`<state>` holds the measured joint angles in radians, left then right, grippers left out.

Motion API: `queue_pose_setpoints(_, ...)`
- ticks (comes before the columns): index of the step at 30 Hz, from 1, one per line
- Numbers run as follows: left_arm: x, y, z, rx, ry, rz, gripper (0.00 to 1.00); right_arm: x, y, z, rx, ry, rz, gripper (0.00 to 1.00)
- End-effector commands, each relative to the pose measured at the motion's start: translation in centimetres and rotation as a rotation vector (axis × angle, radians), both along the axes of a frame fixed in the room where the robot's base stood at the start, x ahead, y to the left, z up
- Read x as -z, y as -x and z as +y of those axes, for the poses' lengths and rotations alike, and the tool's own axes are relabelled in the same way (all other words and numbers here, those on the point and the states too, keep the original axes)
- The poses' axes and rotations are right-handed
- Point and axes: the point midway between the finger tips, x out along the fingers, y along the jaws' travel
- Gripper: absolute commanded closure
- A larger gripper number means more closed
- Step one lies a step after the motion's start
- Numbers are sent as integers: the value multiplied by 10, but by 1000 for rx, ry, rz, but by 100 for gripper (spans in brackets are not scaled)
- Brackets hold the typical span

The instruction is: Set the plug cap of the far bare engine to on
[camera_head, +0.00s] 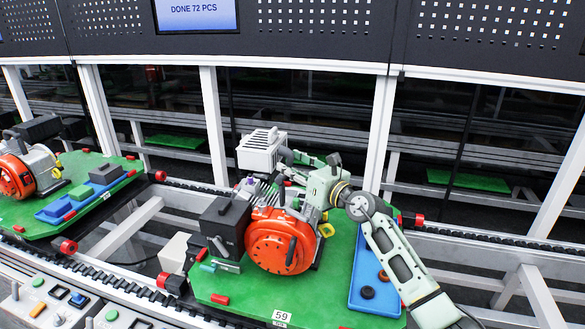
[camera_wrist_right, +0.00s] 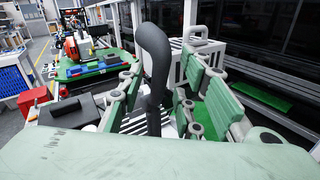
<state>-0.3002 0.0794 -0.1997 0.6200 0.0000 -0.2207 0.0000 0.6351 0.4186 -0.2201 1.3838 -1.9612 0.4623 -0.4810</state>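An orange and black engine (camera_head: 282,240) stands on the green pallet (camera_head: 240,298) marked 59, with a white slotted guard (camera_head: 262,150) at its back. My right gripper (camera_head: 287,168) is over the back of this engine, just right of the guard. In the right wrist view, its two fingers (camera_wrist_right: 165,85) are spread apart. A black curved plug cap (camera_wrist_right: 153,55) on a dark stem shows between them, with no clear contact. In the head view the cap is largely hidden by the gripper. My left gripper is not in view.
A second orange engine (camera_head: 17,175) stands on another green pallet (camera_head: 130,172) at the left, beside a blue tray (camera_head: 60,212). A blue tray (camera_head: 385,298) with dark rings lies right of the nearer engine. White posts (camera_head: 214,125) stand behind the conveyor.

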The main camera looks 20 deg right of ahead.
Motion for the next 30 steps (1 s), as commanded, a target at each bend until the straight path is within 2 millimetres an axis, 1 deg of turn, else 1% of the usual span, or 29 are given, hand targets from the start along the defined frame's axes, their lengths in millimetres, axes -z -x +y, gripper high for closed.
queue_pose_setpoints(6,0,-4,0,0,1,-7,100,0,0,0,0,0,0,68)
queue_pose_setpoints(7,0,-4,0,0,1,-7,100,0,0,0,0,0,0,69)
queue_pose_setpoints(15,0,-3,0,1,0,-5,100,0,0,0,0,-1,0,93)
queue_pose_setpoints(18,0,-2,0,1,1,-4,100,0,0,0,0,-1,0,100)
queue_pose_setpoints(30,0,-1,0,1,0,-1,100,0,0,0,0,-2,1,100)
